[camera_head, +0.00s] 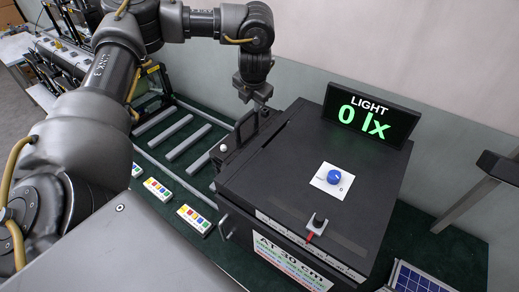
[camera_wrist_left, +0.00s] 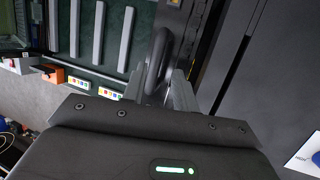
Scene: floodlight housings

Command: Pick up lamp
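A dark lamp with a looped handle (camera_wrist_left: 158,65) is below my left gripper in the left wrist view. In the head view a dark upright part (camera_head: 246,130), which seems to be this lamp, stands at the left side of the black box. My left gripper (camera_head: 262,98) points down just above it, beside the box's back left corner. In the left wrist view the gripper's fingers (camera_wrist_left: 160,88) lie on either side of the handle. Whether they press on it I cannot tell. My right gripper is not in view.
The black box (camera_head: 285,165) carries a blue knob (camera_head: 334,177) and a display (camera_head: 370,115) reading 0 lx. Grey rails (camera_head: 188,143) and cards with coloured squares (camera_head: 195,219) lie left of it. A solar panel (camera_head: 415,281) is at the lower right.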

